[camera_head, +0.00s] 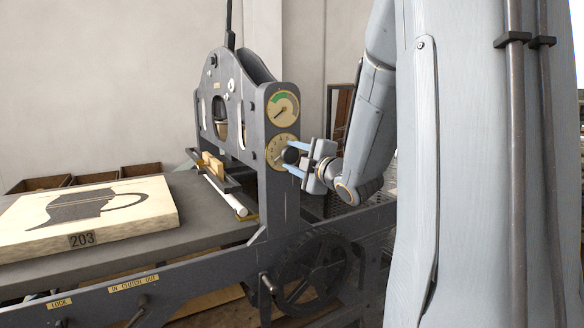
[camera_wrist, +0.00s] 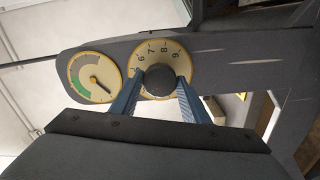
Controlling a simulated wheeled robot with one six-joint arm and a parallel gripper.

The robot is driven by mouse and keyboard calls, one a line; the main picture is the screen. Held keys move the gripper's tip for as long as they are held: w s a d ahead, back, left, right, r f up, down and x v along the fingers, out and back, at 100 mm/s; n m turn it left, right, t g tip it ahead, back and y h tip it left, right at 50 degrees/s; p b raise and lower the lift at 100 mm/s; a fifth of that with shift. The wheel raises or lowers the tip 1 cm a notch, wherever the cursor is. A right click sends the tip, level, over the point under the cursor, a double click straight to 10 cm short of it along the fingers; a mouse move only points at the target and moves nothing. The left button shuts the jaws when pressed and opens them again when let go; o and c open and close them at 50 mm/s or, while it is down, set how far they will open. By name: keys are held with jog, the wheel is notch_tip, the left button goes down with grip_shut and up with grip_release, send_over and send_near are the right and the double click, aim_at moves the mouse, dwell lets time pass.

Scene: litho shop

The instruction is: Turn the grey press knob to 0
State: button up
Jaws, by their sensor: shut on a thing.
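The grey press knob (camera_wrist: 160,80) is a dark round knob in front of a cream dial (camera_wrist: 147,50) with a yellow rim. In the wrist view the digits 6, 7, 8 and 9 show on the dial; the rest, including any 0, is hidden by the knob and fingers. My gripper (camera_wrist: 158,90) has its two blue fingers on either side of the knob, shut on it. In the head view my gripper (camera_head: 292,160) reaches in from the right to the knob (camera_head: 290,155) on the lower dial (camera_head: 276,146). The knob's pointer is not visible.
A gauge (camera_head: 282,108) with a green band sits above the dial on the dark press frame (camera_head: 283,205). A litho stone (camera_head: 120,225) marked 203 lies on the press bed (camera_head: 205,200) at left. A spoked wheel (camera_head: 312,275) is below. Wooden trays (camera_head: 95,177) stand behind.

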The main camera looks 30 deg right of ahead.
jog(key=shift+f+n+b, duration=0.1)
jog(key=shift+n+b, duration=1.15)
jog(key=shift+n, duration=0.05)
jog(key=o, duration=1.1)
jog(key=shift+c, duration=0.2)
jog(key=s, duration=0.7)
jog(key=shift+s, duration=0.4)
